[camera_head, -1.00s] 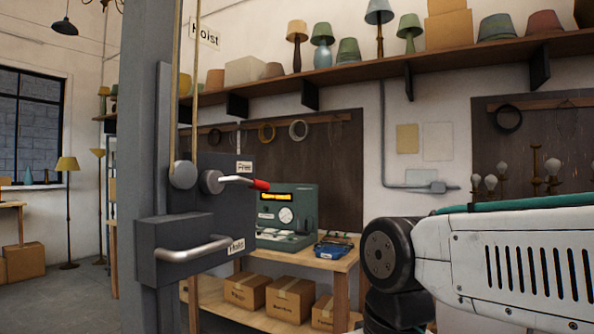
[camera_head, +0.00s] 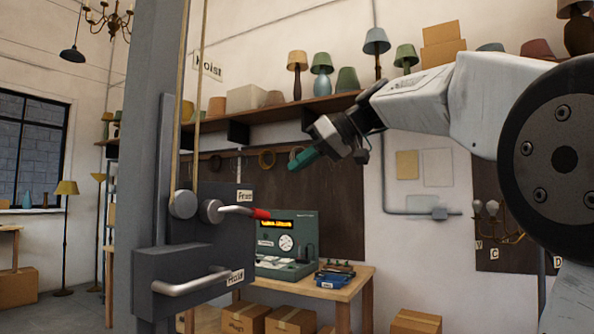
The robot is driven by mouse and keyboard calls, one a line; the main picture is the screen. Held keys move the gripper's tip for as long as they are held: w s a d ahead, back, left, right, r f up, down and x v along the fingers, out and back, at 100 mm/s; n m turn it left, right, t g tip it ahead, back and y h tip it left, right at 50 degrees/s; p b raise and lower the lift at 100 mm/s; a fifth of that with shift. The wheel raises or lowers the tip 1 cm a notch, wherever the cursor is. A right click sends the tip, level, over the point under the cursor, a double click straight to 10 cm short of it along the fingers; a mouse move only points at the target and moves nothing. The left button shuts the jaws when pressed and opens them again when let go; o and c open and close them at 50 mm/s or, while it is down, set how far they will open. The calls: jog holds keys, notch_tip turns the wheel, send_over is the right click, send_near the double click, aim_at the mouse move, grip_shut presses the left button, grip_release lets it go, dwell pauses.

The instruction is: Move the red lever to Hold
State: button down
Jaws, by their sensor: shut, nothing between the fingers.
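The red lever (camera_head: 261,214) is a pale metal arm with a red tip, on a dark hoist box fixed to a grey post. It points right from a round hub (camera_head: 211,211). A "Free" label (camera_head: 245,196) sits just above it, and a "Hold" label (camera_head: 235,277) is lower, beside a metal bar handle (camera_head: 192,281). My gripper (camera_head: 293,164) is shut and empty, with teal fingers pointing down-left. In the picture it is above and right of the red tip, clearly apart from it.
The grey post (camera_head: 146,140) and hoist ropes stand at the left. A workbench (camera_head: 345,284) with a green machine (camera_head: 287,238) and a blue tray (camera_head: 335,276) is behind. A shelf of lamps (camera_head: 270,112) runs along the wall.

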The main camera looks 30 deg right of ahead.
send_over(264, 212)
jog(key=s+d, duration=0.1)
jog(key=d, duration=0.1)
notch_tip(264, 212, down, 4)
jog(key=shift+a+f, duration=0.25)
jog(key=shift+f, duration=0.75)
jog(key=shift+a+f, duration=0.25)
jog(key=shift+f, duration=0.7)
jog(key=shift+d+f+m+y, duration=0.2)
jog(key=shift+f+m+y, duration=0.3)
jog(key=shift+f, duration=0.45)
jog(key=s+a+f+m+g+y, duration=0.1)
jog(key=s+a+f+m+y, duration=0.1)
jog(key=f, duration=0.4)
jog(key=s+a+f+m+g+y, duration=0.1)
jog(key=s+a+f+m+y, duration=0.1)
jog(key=a+f+m+y, duration=0.2)
jog(key=shift+s+f+m+y, duration=0.2)
jog(key=shift+f+m+y, duration=0.85)
jog(key=shift+m, duration=0.55)
jog(key=shift+a, duration=0.1)
